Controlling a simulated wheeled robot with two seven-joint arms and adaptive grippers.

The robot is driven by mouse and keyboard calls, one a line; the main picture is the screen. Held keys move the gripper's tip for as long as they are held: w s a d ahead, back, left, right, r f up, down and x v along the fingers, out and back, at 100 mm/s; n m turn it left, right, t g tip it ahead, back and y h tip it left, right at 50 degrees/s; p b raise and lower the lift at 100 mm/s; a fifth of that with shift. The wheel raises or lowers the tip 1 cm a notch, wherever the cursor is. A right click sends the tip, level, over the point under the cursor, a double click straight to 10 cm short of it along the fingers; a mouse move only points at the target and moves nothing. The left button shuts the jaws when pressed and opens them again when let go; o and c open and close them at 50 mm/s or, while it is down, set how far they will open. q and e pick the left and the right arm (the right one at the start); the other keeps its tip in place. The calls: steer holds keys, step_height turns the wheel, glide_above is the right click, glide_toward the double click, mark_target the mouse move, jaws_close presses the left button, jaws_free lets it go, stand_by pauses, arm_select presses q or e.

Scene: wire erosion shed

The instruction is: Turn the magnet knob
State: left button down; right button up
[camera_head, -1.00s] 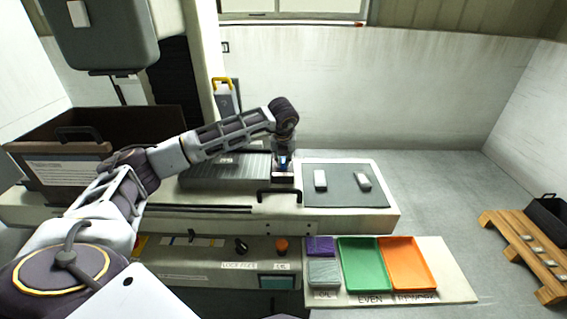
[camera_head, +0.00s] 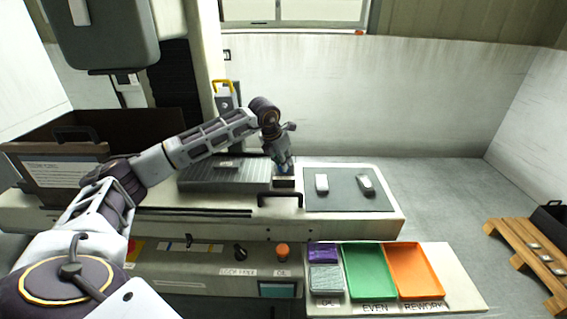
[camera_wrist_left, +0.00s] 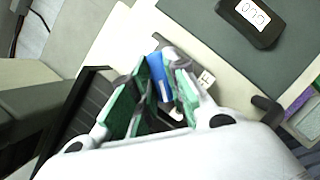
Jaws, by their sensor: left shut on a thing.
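The grey ribbed magnet chuck (camera_head: 225,176) lies on the machine bed. At its right end, my left gripper (camera_head: 283,167) points down, with its green-padded fingers closed. In the left wrist view, the left gripper (camera_wrist_left: 152,100) is shut on a small blue piece (camera_wrist_left: 158,72), which appears to be the magnet knob. The fingers hide much of it, so its turn angle cannot be read. A small white label (camera_wrist_left: 206,79) with dark marks sits beside it. My right gripper is not in view.
A dark mat (camera_head: 344,187) with two small light-topped blocks lies right of the chuck. A black handle (camera_head: 280,195) stands in front. The lower panel has a black lock/free knob (camera_head: 240,252) and an orange button (camera_head: 282,250). Green (camera_head: 370,271) and orange (camera_head: 414,271) trays stand at right.

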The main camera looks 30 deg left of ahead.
arm_select(q)
steer(key=shift+m+h, duration=0.3)
steer(key=shift+m, duration=0.2)
stand_by(0.3)
steer(key=c, duration=1.4)
jaws_free()
steer(key=shift+v, duration=6)
steer(key=shift+a, duration=0.1)
